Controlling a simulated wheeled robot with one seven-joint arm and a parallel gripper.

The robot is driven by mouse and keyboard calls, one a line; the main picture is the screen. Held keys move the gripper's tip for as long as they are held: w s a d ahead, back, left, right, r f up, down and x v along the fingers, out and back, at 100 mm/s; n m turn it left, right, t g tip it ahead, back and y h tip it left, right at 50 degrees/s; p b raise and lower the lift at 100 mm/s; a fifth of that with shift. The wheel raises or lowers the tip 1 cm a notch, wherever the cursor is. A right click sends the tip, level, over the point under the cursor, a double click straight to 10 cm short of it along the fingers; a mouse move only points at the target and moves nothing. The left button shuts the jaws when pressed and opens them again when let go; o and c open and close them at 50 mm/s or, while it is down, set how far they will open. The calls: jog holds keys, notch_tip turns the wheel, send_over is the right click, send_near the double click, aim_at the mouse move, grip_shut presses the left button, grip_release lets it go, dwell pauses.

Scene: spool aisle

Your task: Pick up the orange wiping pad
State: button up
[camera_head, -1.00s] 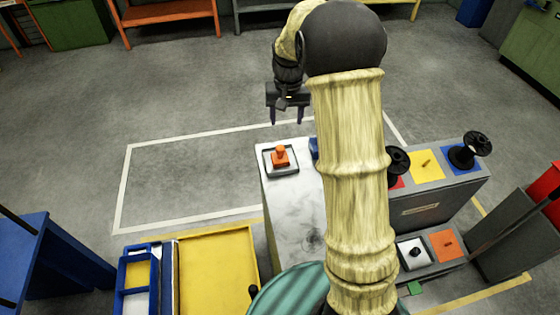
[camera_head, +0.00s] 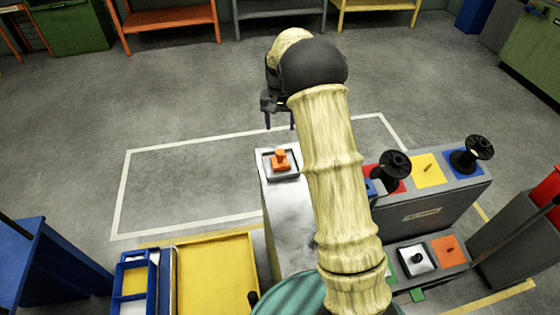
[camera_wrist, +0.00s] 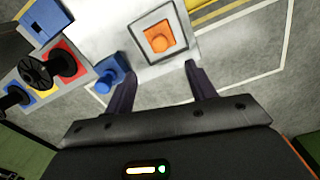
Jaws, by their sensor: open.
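The orange wiping pad (camera_head: 281,160) has a raised knob and sits in a small square grey tray (camera_head: 268,174) at the far end of a white-topped counter (camera_head: 290,220). In the wrist view the pad (camera_wrist: 157,37) lies in its tray (camera_wrist: 140,32), ahead of the fingers and roughly between their lines. My gripper (camera_head: 280,125) is open and empty, above and just beyond the pad in the head view. Its two dark fingers also show in the wrist view (camera_wrist: 160,85), apart from the pad.
A blue object (camera_wrist: 110,72) stands on the counter beside the tray. Black spools (camera_head: 394,165) stand on coloured squares of a grey stand (camera_head: 420,205) to the right. A yellow tray (camera_head: 215,270) and blue bin (camera_head: 133,285) are at the lower left.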

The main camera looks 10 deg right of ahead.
aim_at(280, 151)
notch_tip(280, 151, down, 9)
jog(key=shift+f+p, duration=0.1)
jog(key=shift+p, duration=0.55)
notch_tip(280, 151, down, 5)
jog(key=shift+f+p, duration=0.1)
jog(key=shift+p, duration=0.75)
jog(key=shift+c, duration=0.5)
jog(key=c, duration=1.1)
notch_tip(280, 151, up, 10)
jog(key=shift+r+b, duration=0.1)
jog(key=shift+b, duration=0.9)
